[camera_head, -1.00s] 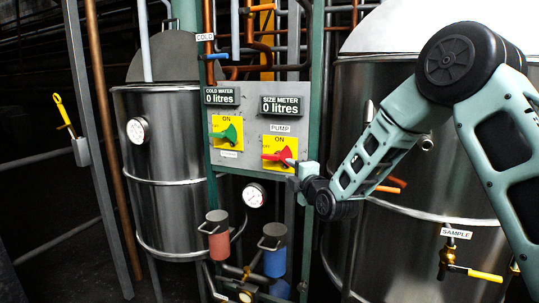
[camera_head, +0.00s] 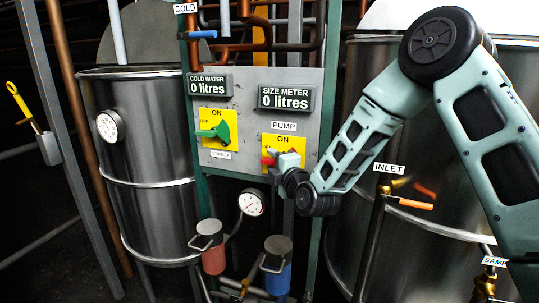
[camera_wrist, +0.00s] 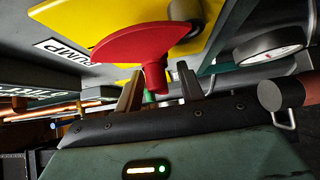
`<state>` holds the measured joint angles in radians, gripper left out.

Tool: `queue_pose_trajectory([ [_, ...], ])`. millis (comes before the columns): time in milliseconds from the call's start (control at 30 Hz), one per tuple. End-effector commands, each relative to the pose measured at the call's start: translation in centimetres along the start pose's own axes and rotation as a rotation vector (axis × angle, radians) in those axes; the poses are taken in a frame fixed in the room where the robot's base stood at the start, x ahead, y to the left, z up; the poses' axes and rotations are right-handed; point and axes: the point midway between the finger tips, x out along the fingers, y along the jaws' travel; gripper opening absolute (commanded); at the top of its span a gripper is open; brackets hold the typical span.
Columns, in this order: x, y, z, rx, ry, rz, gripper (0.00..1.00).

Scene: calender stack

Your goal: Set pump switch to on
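The pump switch is a red knob (camera_head: 268,161) on a yellow plate (camera_head: 292,141) below the PUMP label. ON is printed at the top of the plate. In the head view the knob is mostly hidden by my gripper (camera_head: 283,164), with a red end showing at the left. In the wrist view the red knob (camera_wrist: 125,44) shows a broad fan-shaped part and a narrow stem. The stem's end lies between the two fingers of my gripper (camera_wrist: 160,84). The fingers are apart, with gaps beside the stem; contact is not clear.
A green switch (camera_head: 221,133) on another yellow plate sits to the left. Digital displays reading 0 litres (camera_head: 285,98) are above. A gauge (camera_head: 251,202) and red and blue cylinders (camera_head: 277,274) are below. Metal tanks (camera_head: 140,200) stand on both sides.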

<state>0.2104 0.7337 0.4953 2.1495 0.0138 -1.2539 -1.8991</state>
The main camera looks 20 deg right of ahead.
Motion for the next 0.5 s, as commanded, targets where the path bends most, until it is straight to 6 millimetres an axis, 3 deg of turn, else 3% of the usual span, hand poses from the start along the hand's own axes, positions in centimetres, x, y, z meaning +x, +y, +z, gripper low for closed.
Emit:
queue_pose_trajectory([
  [367, -0.13, -0.02, -0.11, 0.0, 0.0, 0.0, 0.39],
  [500, -0.12, -0.02, -0.1, 0.0, 0.0, 0.0, 0.02],
])
